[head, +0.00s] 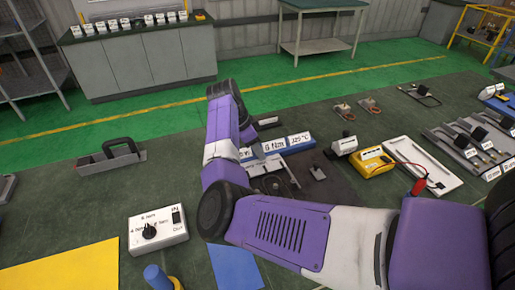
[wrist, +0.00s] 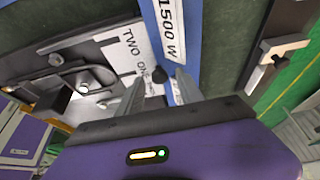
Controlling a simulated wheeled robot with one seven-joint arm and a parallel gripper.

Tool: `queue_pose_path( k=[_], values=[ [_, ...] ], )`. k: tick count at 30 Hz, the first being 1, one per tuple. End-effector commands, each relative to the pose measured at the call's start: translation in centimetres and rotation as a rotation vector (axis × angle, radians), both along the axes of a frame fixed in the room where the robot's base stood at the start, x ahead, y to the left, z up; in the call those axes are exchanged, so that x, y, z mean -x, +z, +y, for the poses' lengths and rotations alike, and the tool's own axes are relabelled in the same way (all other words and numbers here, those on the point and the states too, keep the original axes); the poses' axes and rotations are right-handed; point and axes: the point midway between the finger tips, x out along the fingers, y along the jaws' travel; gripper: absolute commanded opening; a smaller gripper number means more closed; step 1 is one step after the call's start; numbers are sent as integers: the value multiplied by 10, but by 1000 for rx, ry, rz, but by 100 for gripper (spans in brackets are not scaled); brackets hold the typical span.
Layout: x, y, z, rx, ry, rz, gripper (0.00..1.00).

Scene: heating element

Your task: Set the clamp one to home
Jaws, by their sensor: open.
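In the wrist view a pale metal plate (wrist: 122,52) carries the printed words TWO and, partly covered, ONE. A small black knob (wrist: 160,74) stands beside the word ONE; I take it for the handle of clamp one. My gripper (wrist: 159,84) is open, with its two grey fingertips on either side of this knob. I cannot tell whether they touch it. A bent dark clamp arm (wrist: 75,76) lies on the plate at the left, near the word TWO. In the head view my arm hides my gripper and part of the fixture (head: 266,166).
A blue strip labelled 1500 W (wrist: 168,35) runs beside the plate. In the head view a white switch box (head: 158,232), a black-handled tray (head: 110,158), a yellow meter (head: 372,161) and a white tray (head: 432,176) lie around on the dark table.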

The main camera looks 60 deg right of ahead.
Motion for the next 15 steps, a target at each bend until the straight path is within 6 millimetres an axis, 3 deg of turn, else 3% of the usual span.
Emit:
queue_pose_path(
  k=[11, 15],
  values=[
    [2, -7, -2, 0, 0, -1, 44],
    [2, -7, -2, 0, 1, 0, 16]
  ],
)
